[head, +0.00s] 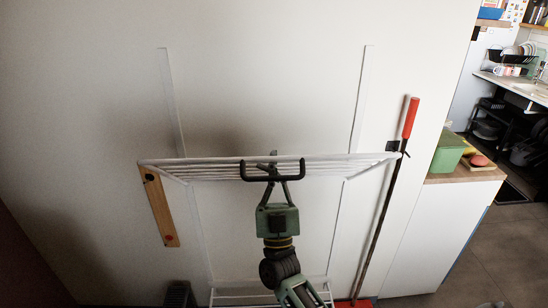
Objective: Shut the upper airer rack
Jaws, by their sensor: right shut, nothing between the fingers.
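The wall airer's upper rack (215,169) is white, with several thin bars. It stands folded out from the wall, seen from above, with a dark bracket-shaped handle (246,173) at the middle of its front edge. My right gripper (273,157) comes up from below at that handle, its fingers shut and empty. The fingertips overlap the handle and the bars in the picture; I cannot tell whether they touch. A lower white rack (235,297) shows partly at the bottom edge. My left gripper is out of view.
A wooden strip (161,210) hangs left of the rack. A red-handled broom (411,118) leans close by its right end. A green box (448,152) stands on a cabinet at right, with a sink area beyond. The wall above the rack is clear.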

